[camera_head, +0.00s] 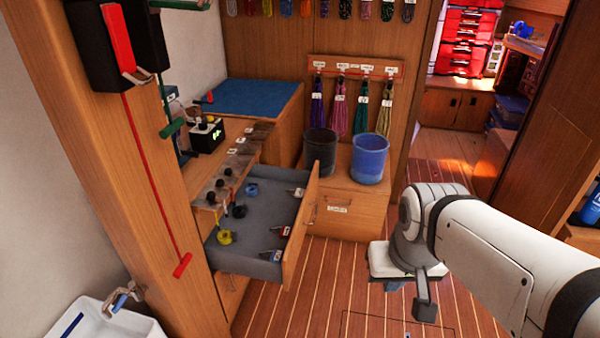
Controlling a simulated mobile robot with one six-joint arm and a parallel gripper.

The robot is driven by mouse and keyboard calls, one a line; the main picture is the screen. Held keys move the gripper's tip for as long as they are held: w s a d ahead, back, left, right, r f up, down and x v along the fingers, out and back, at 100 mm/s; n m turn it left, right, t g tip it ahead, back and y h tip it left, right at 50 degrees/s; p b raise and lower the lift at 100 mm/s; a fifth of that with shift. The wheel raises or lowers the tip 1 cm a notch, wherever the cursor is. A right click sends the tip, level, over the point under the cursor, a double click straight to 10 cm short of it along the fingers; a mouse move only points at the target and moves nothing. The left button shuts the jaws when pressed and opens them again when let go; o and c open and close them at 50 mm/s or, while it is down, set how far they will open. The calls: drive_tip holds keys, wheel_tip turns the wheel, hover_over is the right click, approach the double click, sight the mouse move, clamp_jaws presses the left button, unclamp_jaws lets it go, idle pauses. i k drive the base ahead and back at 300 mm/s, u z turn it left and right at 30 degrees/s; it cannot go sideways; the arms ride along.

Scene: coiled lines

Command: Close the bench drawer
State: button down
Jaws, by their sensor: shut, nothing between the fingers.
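The bench drawer (301,232) stands pulled out from the wooden bench at the left. Its wooden front panel faces right, with a handle on its outer side. Inside the grey drawer lie a yellow coil (224,237), a blue coil (252,190) and several small metal fittings with tags. My gripper (425,305) shows as a dark end piece below my white arm, low over the floor. It is shut and empty, to the right of the drawer and apart from it. Much of its shape is hard to make out.
A dark bin (319,153) and a blue bin (369,158) stand on a low wooden cabinet (345,212) behind the drawer. A wooden post (130,190) rises at the left. A white basin (95,322) is at lower left. The striped floor (330,290) between drawer and gripper is clear.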

sight(272, 206)
drive_tip(key=u, duration=0.15)
drive_tip(key=i, duration=1)
drive_tip(key=u, duration=0.05)
